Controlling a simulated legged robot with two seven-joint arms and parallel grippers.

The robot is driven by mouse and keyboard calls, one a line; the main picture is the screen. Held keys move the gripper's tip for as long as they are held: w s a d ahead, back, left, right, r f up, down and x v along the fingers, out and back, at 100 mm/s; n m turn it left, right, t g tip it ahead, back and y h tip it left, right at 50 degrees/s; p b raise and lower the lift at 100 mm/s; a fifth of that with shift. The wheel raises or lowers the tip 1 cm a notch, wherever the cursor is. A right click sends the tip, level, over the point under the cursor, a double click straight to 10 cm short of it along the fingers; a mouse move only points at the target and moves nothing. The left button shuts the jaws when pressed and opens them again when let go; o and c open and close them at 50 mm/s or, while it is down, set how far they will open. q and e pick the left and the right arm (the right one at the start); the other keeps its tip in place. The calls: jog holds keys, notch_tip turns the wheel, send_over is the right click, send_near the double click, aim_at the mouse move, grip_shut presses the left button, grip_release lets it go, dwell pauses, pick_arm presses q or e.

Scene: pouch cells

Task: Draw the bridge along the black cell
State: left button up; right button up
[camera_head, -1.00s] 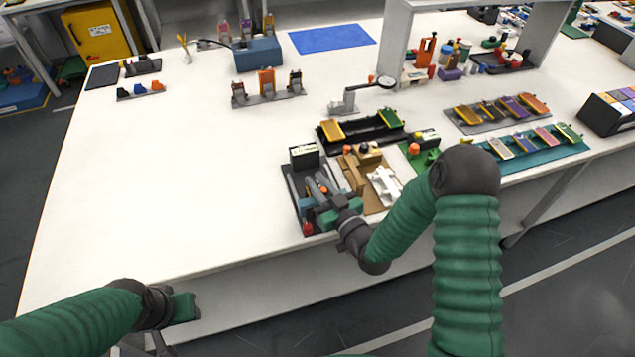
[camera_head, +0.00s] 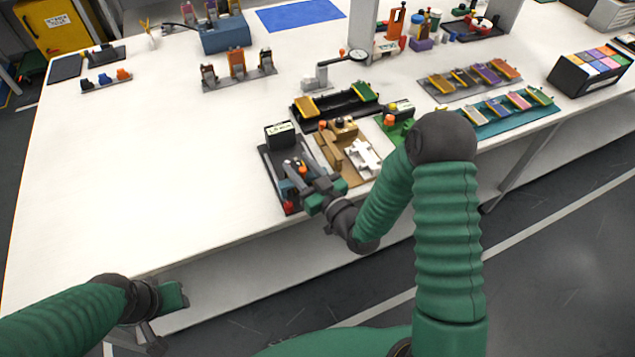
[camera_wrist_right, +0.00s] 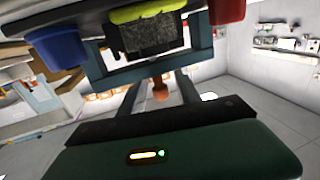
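A dark fixture board (camera_head: 268,172) lies at the table's front edge, with a labelled black box (camera_head: 280,134), grey bars and a red cup (camera_head: 289,206). My right gripper (camera_head: 318,190) is low over its front right part. In the right wrist view, the right fingers (camera_wrist_right: 160,92) stand apart, with a small orange-brown knob (camera_wrist_right: 160,88) between them. Beyond is a grey-blue frame (camera_wrist_right: 198,65), perhaps the bridge, around a dark textured block (camera_wrist_right: 150,36). I cannot tell which part is the black cell. My left gripper (camera_head: 165,310) is off the table's front left edge; its fingers are unclear.
A brown tray (camera_head: 365,175) with a white part stands right beside the board. A black rack (camera_head: 335,108) with yellow and green ends stands behind, and a teal rack (camera_head: 505,118) is farther right.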

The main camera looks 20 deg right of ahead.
jog(key=v, duration=0.7)
jog(key=shift+s+d, duration=0.1)
jog(key=shift+s, duration=0.15)
jog(key=p+v, duration=0.6)
jog(key=v, duration=0.1)
jog(key=shift+s, duration=0.4)
jog(key=w+d+f+n+g+h, duration=0.1)
jog(key=w+f+n+g+h, duration=0.1)
jog(key=w+f+g, duration=0.35)
jog(key=s+a+r+m+g+h+p, duration=0.1)
jog(key=s+r+m+g+h, duration=0.1)
jog(key=s+r+m+g, duration=0.3)
jog(key=s+r+g, duration=0.4)
jog(key=s, duration=0.4)
jog(key=shift+a+r+h, duration=0.25)
jog(key=shift+h, duration=0.05)
